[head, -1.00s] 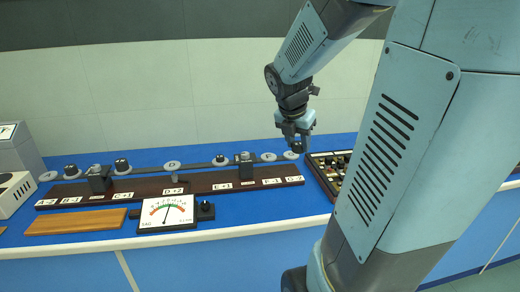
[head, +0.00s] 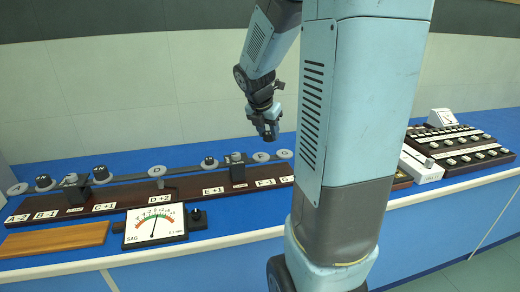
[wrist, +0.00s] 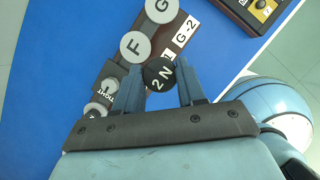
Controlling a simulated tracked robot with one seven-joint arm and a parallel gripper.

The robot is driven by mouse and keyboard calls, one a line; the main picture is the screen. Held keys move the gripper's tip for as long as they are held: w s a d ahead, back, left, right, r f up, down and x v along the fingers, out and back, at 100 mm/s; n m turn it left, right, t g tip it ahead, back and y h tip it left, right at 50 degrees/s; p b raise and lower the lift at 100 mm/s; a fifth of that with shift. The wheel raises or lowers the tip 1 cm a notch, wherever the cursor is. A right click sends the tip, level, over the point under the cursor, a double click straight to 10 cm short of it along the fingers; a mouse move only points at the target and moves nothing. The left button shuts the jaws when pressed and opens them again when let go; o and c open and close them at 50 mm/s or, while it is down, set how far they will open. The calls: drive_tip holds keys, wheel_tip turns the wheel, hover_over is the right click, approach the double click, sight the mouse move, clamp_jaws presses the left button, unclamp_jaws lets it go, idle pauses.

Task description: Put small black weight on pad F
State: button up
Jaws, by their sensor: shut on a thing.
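My gripper (head: 268,136) hangs above the far right end of the beam, over pads F and G. In the wrist view my gripper (wrist: 160,88) is shut on a small black weight (wrist: 158,74) marked 2 N. Pad F (wrist: 135,46) is a grey disc just beyond the weight, apart from it and bare. It also shows bare in the head view (head: 261,156). Pad G (wrist: 161,9) is bare, farther up in the wrist view.
Dark weights sit on pad B (head: 45,190), pad C (head: 100,181) and pad E (head: 208,168). Pads A (head: 17,188) and D (head: 157,170) look bare. A post (head: 237,172) stands between E and F. A SAG meter (head: 154,226) stands in front.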

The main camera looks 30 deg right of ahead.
hover_over(262, 155)
drive_tip(key=s+a, duration=0.1)
wheel_tip(262, 155, down, 6)
drive_tip(key=shift+a+f, duration=0.15)
drive_tip(key=shift+f, duration=1.7)
drive_tip(key=o, duration=1.2)
drive_tip(key=shift+f, duration=0.1)
drive_tip(key=v, duration=1.2)
drive_tip(key=s+a+r+m+t+y, duration=0.1)
drive_tip(key=s+a+r+m, duration=0.2)
drive_tip(key=s+m, duration=0.4)
drive_tip(key=s+a+r+m+t+y, duration=0.1)
drive_tip(key=s+a+r+m, duration=0.1)
drive_tip(key=s+a+m, duration=0.4)
drive_tip(key=s+a+r+m+t+y, duration=0.1)
drive_tip(key=s+a+r+m, duration=0.2)
drive_tip(key=s+m, duration=0.7)
drive_tip(key=shift+a+r+m+y, duration=0.15)
drive_tip(key=shift+a+m+y, duration=0.05)
drive_tip(key=shift+a, duration=0.35)
drive_tip(key=shift+a+r+m+y, duration=0.2)
drive_tip(key=shift+a, duration=0.35)
